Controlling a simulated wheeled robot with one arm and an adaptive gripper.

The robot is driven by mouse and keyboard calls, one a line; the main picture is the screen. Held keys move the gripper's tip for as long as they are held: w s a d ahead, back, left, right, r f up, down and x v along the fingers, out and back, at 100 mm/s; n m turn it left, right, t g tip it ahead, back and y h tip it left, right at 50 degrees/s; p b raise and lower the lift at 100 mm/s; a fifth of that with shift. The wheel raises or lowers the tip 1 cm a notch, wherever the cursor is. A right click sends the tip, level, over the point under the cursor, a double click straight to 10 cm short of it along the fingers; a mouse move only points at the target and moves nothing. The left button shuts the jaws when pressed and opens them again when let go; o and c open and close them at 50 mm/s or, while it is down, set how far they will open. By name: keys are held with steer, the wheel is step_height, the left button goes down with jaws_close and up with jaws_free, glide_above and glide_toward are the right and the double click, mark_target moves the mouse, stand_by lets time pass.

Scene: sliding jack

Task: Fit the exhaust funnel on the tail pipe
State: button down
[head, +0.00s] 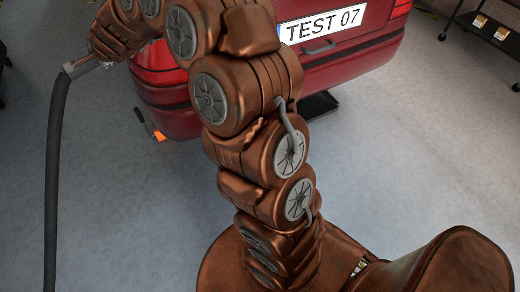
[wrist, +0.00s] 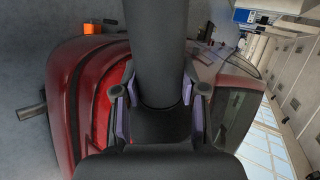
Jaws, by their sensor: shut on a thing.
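My gripper (wrist: 160,96) is shut around a dark piece of the exhaust funnel and hose (wrist: 157,40), with a finger on each side of it. The dark tube runs up out of the wrist view. I cannot tell where funnel ends and hose begins. In the head view the dark hose (head: 56,170) hangs from my gripper end at the upper left down past the lower edge. The tail pipe (wrist: 31,112) is a short grey metal tube sticking out at the left of the wrist view. It stands apart from my gripper. I cannot make it out clearly in the head view.
The red car (head: 345,45) fills the back, with its "TEST 07" plate (head: 321,24). An orange block (head: 158,133) shows by its bumper and also in the wrist view (wrist: 92,29). A dark cart (head: 490,30) stands at the upper right.

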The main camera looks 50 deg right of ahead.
steer(key=shift+w+d+g+b, duration=0.1)
steer(key=shift+d+g+b, duration=0.2)
steer(key=shift+d+b, duration=0.1)
steer(key=shift+w+f, duration=0.1)
